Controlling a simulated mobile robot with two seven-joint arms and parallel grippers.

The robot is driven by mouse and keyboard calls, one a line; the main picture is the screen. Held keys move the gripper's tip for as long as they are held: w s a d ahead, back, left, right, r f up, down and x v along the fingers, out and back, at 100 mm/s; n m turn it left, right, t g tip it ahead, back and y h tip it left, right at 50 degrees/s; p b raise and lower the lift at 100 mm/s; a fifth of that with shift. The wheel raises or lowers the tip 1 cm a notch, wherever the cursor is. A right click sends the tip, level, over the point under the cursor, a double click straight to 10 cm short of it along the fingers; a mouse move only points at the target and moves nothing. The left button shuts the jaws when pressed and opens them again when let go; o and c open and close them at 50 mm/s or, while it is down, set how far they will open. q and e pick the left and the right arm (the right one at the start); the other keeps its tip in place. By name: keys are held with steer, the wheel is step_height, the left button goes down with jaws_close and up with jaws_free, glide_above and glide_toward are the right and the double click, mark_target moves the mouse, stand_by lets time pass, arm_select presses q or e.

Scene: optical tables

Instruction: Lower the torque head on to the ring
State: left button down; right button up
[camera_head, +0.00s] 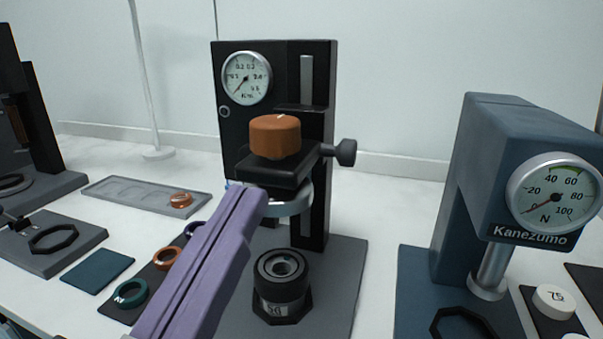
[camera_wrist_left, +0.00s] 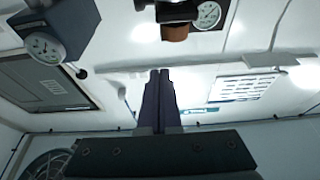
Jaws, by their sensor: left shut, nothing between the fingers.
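The torque head (camera_head: 278,172) is a black carriage with an orange knob (camera_head: 275,135) on top and a pale disc (camera_head: 292,205) beneath. It sits partway up a black column (camera_head: 318,215), clear above a black ringed fixture (camera_head: 283,272) on the grey base. Any separate ring inside that fixture is hard to make out. My left gripper (camera_head: 253,196), purple, is shut and empty, its tip in front of the head's lower left in the picture. Its fingers also show in the left wrist view (camera_wrist_left: 160,75), with the orange knob (camera_wrist_left: 175,33) beyond. My right gripper is not in view.
A side knob (camera_head: 345,152) sticks out right of the head. A blue Kanezumo press (camera_head: 500,170) stands at right. Coloured rings, including a green one (camera_head: 131,293), lie on a dark mat at left. A grey tray (camera_head: 130,192) lies behind them.

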mark_target(285, 130)
arm_select(q)
steer(key=p+x, duration=0.1)
steer(key=x, duration=0.8)
steer(key=shift+w+r, duration=0.2)
step_height(285, 130, down, 4)
steer(key=shift+w+f+b, duration=0.1)
steer(key=shift+w+b, duration=0.05)
steer(key=shift+b, duration=0.35)
step_height(285, 130, down, 11)
steer(key=b, duration=0.8)
